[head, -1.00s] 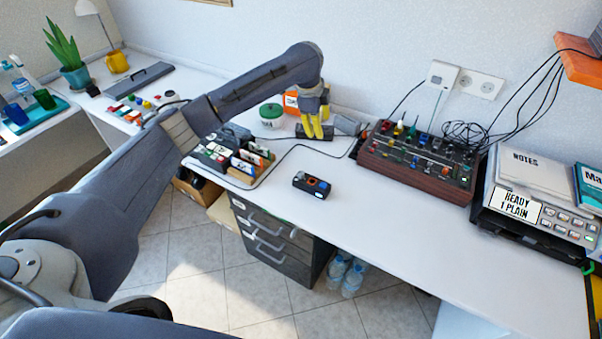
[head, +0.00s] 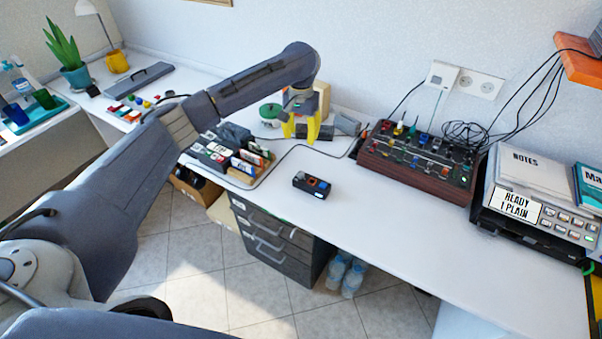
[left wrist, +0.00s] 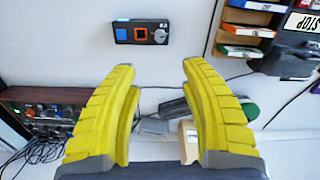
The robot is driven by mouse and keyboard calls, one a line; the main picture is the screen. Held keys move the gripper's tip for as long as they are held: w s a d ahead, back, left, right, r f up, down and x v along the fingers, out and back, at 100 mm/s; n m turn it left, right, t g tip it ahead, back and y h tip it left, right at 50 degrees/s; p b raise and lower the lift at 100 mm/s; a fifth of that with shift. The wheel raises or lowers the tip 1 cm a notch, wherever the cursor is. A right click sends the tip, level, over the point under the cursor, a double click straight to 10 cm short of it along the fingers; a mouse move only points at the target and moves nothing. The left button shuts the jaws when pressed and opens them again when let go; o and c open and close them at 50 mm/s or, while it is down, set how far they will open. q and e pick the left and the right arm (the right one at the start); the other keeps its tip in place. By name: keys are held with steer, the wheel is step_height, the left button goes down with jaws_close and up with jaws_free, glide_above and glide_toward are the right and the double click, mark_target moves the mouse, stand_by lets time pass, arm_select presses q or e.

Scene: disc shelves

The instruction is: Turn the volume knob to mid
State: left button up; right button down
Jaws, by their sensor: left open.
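A small black control box (head: 311,185) lies on the white desk. In the left wrist view the box (left wrist: 130,32) shows a blue square button (left wrist: 121,34), an orange-framed button (left wrist: 140,34) and a round grey knob (left wrist: 160,36). I cannot read its marks or tell the knob's setting. My left gripper (head: 300,130) has yellow fingers, spread apart and empty, above the desk behind the box. In the left wrist view the open left gripper (left wrist: 157,75) has the box beyond its fingertips, not touching. My right gripper is not in view.
A wood-sided mixer panel (head: 415,180) with many small controls stands right of the box. A file rack (head: 230,158) stands to the left. A green-lidded tub (head: 270,112) and grey blocks (head: 346,125) are near the gripper. The desk around the box is clear.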

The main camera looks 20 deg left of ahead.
mark_target(301, 173)
arm_select(q)
steer(key=shift+n, duration=0.3)
step_height(301, 173, down, 17)
steer(key=shift+f, duration=0.2)
stand_by(0.4)
steer(key=shift+c, duration=0.5)
jaws_close()
